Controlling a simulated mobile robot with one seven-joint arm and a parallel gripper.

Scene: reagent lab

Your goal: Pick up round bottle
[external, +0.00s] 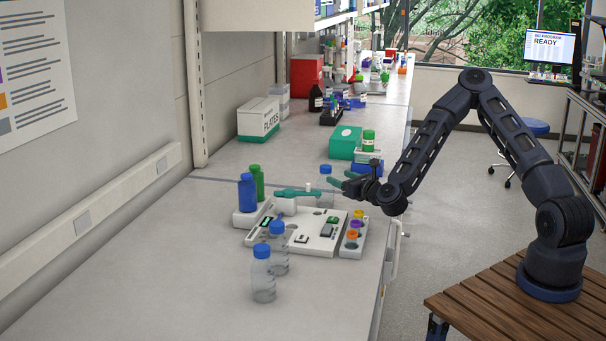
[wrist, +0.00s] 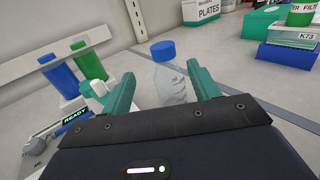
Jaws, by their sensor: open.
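A clear round bottle with a blue cap (wrist: 168,82) stands upright on the bench, seen between my gripper's fingers in the wrist view. It also shows in the external view (external: 326,184), just left of the fingers. My gripper (wrist: 161,72) is open, with teal fingers on either side of the bottle in the wrist view; in the external view my gripper (external: 338,179) is low over the bench. I see no contact with the bottle. Its lower part is hidden by my gripper in the wrist view. Two similar clear blue-capped bottles (external: 263,277) (external: 279,252) stand nearer the camera.
A white instrument (external: 318,243) with a teal-topped part sits left of my gripper. Blue (external: 247,195) and green (external: 257,181) bottles stand behind it. A rack of colored caps (external: 351,240) is at its right. A green box (external: 345,143) stands farther back. The front left bench is clear.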

